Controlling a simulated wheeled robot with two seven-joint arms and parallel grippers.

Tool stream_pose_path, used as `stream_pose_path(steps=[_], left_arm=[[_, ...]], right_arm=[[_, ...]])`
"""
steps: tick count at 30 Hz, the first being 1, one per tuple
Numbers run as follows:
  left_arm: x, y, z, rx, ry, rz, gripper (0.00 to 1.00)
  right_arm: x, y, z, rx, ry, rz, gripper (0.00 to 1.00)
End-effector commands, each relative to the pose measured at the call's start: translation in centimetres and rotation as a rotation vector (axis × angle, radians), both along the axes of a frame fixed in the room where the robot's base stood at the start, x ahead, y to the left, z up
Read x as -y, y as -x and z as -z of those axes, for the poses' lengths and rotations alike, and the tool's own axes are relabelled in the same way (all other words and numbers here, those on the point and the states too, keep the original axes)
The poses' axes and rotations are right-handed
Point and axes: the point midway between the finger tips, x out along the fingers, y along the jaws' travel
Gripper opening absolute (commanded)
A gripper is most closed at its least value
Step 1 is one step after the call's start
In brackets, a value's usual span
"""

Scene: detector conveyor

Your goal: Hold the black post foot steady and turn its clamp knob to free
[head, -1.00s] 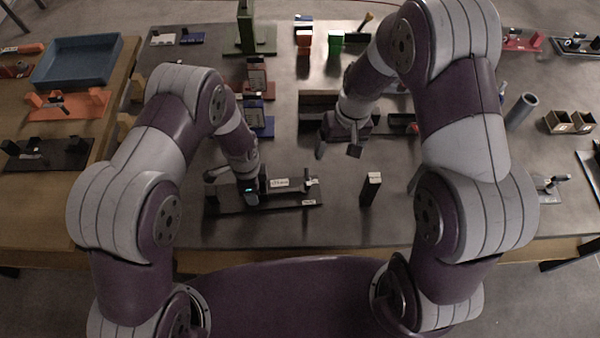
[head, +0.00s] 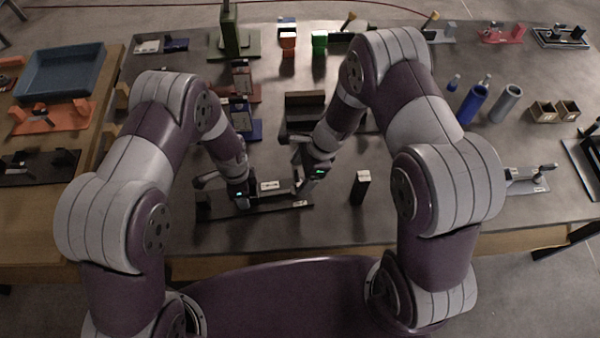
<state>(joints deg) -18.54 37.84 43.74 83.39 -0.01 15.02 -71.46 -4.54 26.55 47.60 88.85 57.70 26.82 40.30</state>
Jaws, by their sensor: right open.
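The black post foot (head: 275,207) lies on the dark table in front of me, a long low base with white labels. My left gripper (head: 240,203) is down at its left part, in front of or around an upright part there. Its fingers are too small and dark to tell whether they are shut. My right gripper (head: 299,182) is open at the right end of the foot, fingers pointing down. It covers that end, so the clamp knob is hidden or too small to make out. I cannot tell whether the fingers touch anything.
A small black block with a pale top (head: 361,187) stands just right of the foot. A dark stepped holder (head: 305,105) and a blue fixture (head: 243,130) stand behind. Blue (head: 472,104) and grey (head: 505,103) cylinders stand farther right. The table's front strip is clear.

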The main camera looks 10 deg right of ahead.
Motion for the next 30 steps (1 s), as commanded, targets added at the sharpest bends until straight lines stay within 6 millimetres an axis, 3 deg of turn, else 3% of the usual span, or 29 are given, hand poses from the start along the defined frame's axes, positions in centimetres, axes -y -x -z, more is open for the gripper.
stream_pose_path(steps=[11, 15, 16, 30], left_arm=[[0.02, -0.05, -0.06, 0.001, 0.0, 0.0, 0.0], [0.02, -0.05, -0.06, 0.001, 0.0, 0.0, 0.0], [0.02, -0.05, -0.06, 0.001, 0.0, 0.0, 0.0], [0.02, -0.05, -0.06, 0.001, 0.0, 0.0, 0.0]], right_arm=[[-0.37, 0.0, 0.93, 0.0, 0.0, -0.001, 0.8], [-0.38, 0.01, 0.91, 0.0, 0.0, -0.001, 0.34], [-0.37, 0.0, 0.91, 0.0, 0.0, -0.001, 0.27], [-0.41, -0.12, 0.89, 0.001, -0.001, -0.111, 0.27]])
